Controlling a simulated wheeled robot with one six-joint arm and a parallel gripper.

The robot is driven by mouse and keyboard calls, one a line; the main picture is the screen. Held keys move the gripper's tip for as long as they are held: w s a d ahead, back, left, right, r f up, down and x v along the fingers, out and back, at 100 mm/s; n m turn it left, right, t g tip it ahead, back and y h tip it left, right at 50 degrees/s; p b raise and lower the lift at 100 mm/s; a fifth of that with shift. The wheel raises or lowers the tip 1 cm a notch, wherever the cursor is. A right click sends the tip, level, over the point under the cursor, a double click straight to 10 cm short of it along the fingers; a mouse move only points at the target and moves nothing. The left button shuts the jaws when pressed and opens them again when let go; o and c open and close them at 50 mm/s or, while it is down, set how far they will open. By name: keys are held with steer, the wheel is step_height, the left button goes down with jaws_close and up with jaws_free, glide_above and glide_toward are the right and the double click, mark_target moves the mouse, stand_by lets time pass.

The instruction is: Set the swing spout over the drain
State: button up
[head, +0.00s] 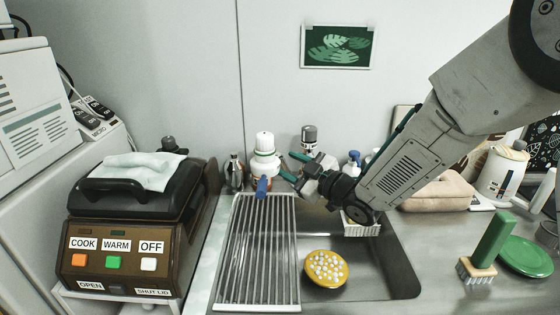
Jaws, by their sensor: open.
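A sink basin (398,262) is set into the metal counter, its left part covered by a slatted drying rack (256,250). A yellow round piece with white dots (325,268) lies in the basin; I see no clear drain opening. Behind the rack stands a white-topped fixture (264,143) with a green band. A blue-tipped part (263,187) sticks out below it toward the rack. I cannot tell for sure that this is the swing spout. My gripper (286,164) is open, its green fingers pointing left, just right of the fixture; contact is unclear.
A brown cooker with a black lid (130,240) and a cloth on top stands left. A grey-capped bottle (309,136) is behind my gripper. A green-handled brush (487,248) and green disc (524,256) are right. My arm crosses above the basin's back.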

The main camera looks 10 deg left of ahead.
mark_target(284, 162)
steer(key=shift+x, duration=2)
jaws_close()
